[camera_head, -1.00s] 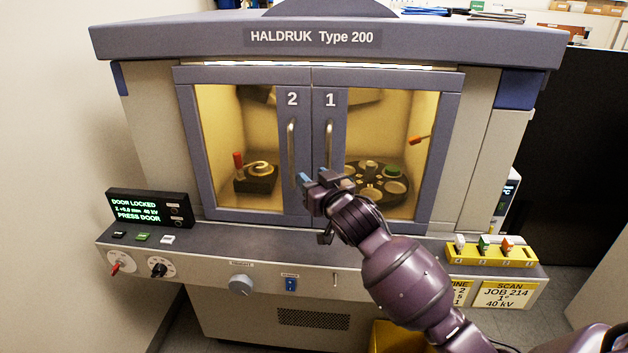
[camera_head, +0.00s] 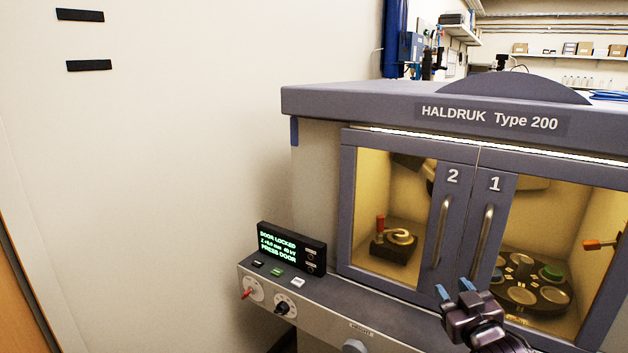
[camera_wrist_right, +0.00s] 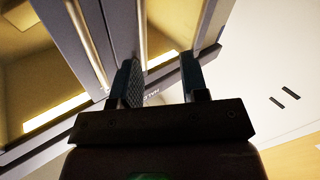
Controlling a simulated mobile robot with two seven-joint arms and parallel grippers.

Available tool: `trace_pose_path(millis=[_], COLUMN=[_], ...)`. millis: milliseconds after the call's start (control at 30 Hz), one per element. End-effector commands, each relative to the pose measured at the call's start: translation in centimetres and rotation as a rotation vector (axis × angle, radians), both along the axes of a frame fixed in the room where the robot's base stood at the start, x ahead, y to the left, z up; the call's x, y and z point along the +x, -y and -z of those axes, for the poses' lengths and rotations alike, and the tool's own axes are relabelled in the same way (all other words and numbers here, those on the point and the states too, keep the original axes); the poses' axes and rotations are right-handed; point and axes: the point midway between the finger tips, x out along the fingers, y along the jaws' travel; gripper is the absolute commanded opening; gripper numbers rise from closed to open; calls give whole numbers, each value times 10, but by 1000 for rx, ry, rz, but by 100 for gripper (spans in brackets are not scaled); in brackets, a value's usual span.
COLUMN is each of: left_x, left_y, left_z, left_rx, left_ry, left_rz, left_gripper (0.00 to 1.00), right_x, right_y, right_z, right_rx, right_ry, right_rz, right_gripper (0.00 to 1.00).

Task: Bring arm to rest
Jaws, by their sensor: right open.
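My right gripper (camera_head: 456,292) is in front of the cabinet's lower door area, below the handles. In the right wrist view its two fingers (camera_wrist_right: 158,85) stand apart with nothing between them. The machine (camera_head: 340,104), labelled HALDRUK Type 200, has two closed glass doors, marked 2 (camera_head: 397,277) and 1 (camera_head: 487,258). Each has a vertical metal handle. I cannot tell whether the gripper touches the door. My left gripper is not in view.
A display (camera_head: 292,248) reads DOOR LOCKED and PRESS DOOR. Small buttons and knobs sit on the front ledge and panel (camera_head: 325,318). Inside are a dark block with a red-topped post (camera_head: 394,246) and a round sample plate (camera_head: 531,285).

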Motion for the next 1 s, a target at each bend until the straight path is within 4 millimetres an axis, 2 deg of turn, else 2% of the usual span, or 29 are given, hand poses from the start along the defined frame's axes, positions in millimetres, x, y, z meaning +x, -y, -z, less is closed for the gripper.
trace_pose_path(millis=[33, 167, 267, 400, 600, 700, 800, 1000], left_x=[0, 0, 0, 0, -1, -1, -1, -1], left_y=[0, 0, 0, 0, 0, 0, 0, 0], left_z=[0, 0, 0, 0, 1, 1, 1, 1], left_rx=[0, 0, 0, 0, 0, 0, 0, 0], left_ry=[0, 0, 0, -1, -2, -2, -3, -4], left_rz=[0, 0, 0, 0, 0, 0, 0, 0], left_gripper=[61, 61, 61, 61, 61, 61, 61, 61], right_x=[-10, -38, -68, -119, -198, -231, -253, -269], right_y=[-1, -4, -5, -5, -6, -5, -4, -1], right_z=[17, 59, 98, 154, 219, 241, 254, 263], right_rx=[-3, -10, -5, 24, 91, 110, 121, 123], right_ry=[-24, -85, -148, -255, -416, -481, -523, -554], right_rz=[-1, -3, 4, 23, 74, 98, 116, 128], right_gripper=[41, 41, 41, 41, 41, 41, 41, 41])
